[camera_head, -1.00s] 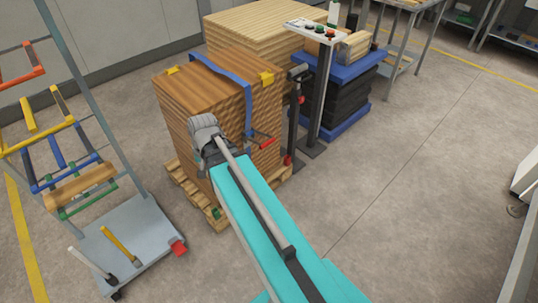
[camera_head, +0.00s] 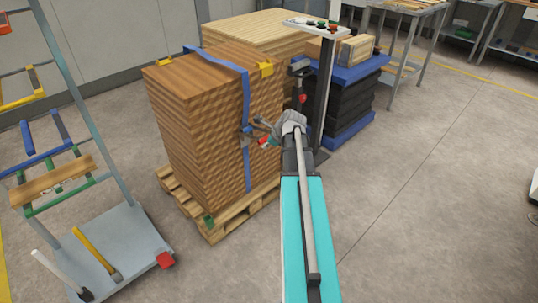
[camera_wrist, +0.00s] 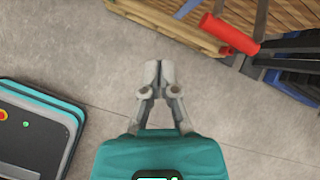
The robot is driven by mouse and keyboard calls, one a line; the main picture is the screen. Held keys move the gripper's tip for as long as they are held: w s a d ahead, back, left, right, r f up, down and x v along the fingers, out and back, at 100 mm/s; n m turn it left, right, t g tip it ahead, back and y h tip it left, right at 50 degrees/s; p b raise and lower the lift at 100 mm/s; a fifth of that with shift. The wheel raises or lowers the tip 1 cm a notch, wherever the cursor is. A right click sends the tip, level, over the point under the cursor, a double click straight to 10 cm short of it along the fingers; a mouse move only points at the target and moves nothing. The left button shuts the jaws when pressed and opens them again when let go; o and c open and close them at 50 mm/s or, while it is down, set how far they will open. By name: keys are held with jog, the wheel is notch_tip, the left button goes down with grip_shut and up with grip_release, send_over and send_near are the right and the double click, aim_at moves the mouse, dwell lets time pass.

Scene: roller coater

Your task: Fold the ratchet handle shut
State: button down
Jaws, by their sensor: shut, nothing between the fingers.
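The ratchet (camera_head: 246,136) sits on a blue strap (camera_head: 247,95) running down the front of a stack of brown boards (camera_head: 200,125). Its red-gripped handle (camera_head: 264,142) sticks out to the right from the stack. The red grip also shows large in the wrist view (camera_wrist: 230,33), projecting from the stack's edge, with the blue strap beyond it. My gripper (camera_head: 258,121) is just above and right of the handle in the head view. In the wrist view my gripper (camera_wrist: 153,70) has its fingertips together, empty, below and left of the red grip, apart from it in the picture.
The stack stands on a wooden pallet (camera_head: 215,228). A post with a button panel (camera_head: 312,25) stands close behind my arm. A trolley rack with tools (camera_head: 125,250) stands at left. Open floor (camera_head: 430,190) lies at right.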

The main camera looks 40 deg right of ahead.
jog(key=s+d+f+m+t+b, duration=0.1)
jog(key=s+d+f+m+b, duration=0.1)
jog(key=d+m, duration=0.3)
jog(key=d+f+b, duration=0.1)
jog(key=d, duration=0.2)
jog(key=shift+d+f+m+t+h, duration=0.15)
jog(key=shift+d+m+t+h, duration=0.15)
jog(key=shift+m+h, duration=0.1)
jog(key=shift+w+a+f, duration=0.1)
jog(key=b+x, duration=0.8)
jog(key=x, duration=0.2)
jog(key=shift+w+r+p, duration=0.3)
jog(key=shift+r+p, duration=0.3)
jog(key=shift+p, duration=0.05)
jog(key=shift+w+r+p, duration=0.3)
jog(key=shift+r+p, duration=0.3)
jog(key=shift+p, duration=0.05)
jog(key=shift+w+r+p, duration=0.3)
jog(key=shift+r+p, duration=0.3)
jog(key=shift+p, duration=0.05)
